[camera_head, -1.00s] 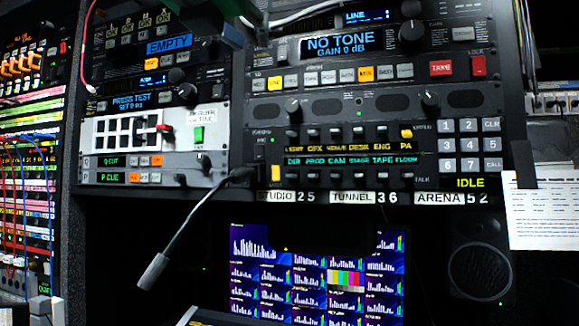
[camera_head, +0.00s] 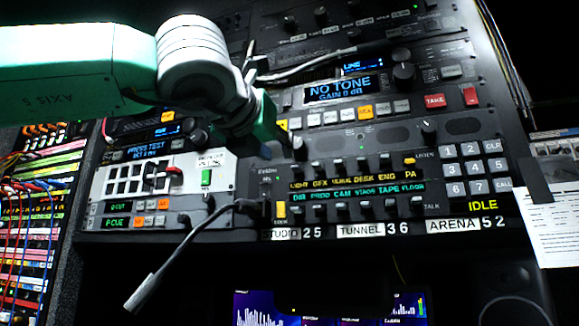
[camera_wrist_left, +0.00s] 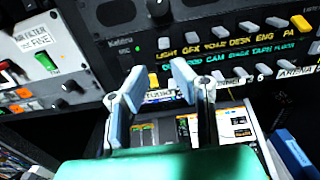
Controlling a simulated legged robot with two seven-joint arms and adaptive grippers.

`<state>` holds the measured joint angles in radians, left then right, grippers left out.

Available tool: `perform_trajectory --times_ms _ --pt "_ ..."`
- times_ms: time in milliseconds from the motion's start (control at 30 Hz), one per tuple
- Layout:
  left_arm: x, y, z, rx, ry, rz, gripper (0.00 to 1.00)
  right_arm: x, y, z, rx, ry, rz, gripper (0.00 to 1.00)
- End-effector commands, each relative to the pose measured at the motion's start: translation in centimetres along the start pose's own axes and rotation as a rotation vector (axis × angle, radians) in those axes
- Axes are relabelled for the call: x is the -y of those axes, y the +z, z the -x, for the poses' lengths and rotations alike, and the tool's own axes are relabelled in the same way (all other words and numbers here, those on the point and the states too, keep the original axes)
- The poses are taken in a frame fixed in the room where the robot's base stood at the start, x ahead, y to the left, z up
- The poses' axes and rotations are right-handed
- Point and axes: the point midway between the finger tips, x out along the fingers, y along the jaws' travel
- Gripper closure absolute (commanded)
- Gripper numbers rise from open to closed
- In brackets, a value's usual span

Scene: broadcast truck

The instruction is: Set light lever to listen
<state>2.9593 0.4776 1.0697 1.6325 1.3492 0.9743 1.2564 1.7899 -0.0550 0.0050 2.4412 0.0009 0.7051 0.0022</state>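The LIGHT label (camera_head: 297,184) is at the left end of the upper yellow row on the dark intercom panel (camera_head: 345,222). In the left wrist view the light lever (camera_wrist_left: 164,43) is a small pale-tipped lever above that label. Whether it is up or down I cannot tell. My left gripper (camera_head: 268,126) is in front of the panel, up and left of the label; its fingers do not show clearly there. In the left wrist view the left gripper (camera_wrist_left: 158,82) is open and empty, its fingertips apart and below the lever row. My right gripper is out of view.
More levers follow to the right, with PA (camera_head: 410,160) last. A keypad (camera_head: 470,168) is right of them. A gooseneck microphone (camera_head: 185,250) hangs at the left. A green switch (camera_head: 207,177) and red-tipped lever (camera_head: 174,169) are on the neighbouring panel.

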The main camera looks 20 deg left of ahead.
Motion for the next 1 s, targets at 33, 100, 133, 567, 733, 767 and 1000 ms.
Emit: perform_trajectory --times_ms 33,100,133,567,733,767,1000 --pt "0.2 0.1 -1.2 -0.001 0.003 -0.003 0.78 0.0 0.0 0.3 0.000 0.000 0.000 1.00" --pt "0.1 0.2 -2.6 0.000 0.002 -0.004 0.78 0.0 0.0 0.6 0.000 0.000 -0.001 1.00" --pt "0.1 0.1 -3.2 0.000 0.002 -0.003 0.78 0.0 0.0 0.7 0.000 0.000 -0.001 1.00" --pt "-0.5 -0.1 -8.1 -0.001 0.000 0.004 0.78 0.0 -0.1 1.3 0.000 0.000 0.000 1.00" --pt "-0.3 -0.2 -8.2 -0.002 0.000 0.002 0.78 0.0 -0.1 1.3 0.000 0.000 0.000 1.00" --pt "-0.3 -0.1 -8.2 -0.001 0.001 0.002 0.78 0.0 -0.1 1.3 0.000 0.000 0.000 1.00" --pt "-0.3 0.0 -8.0 0.001 -0.001 0.002 1.00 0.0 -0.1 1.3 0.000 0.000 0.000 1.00"
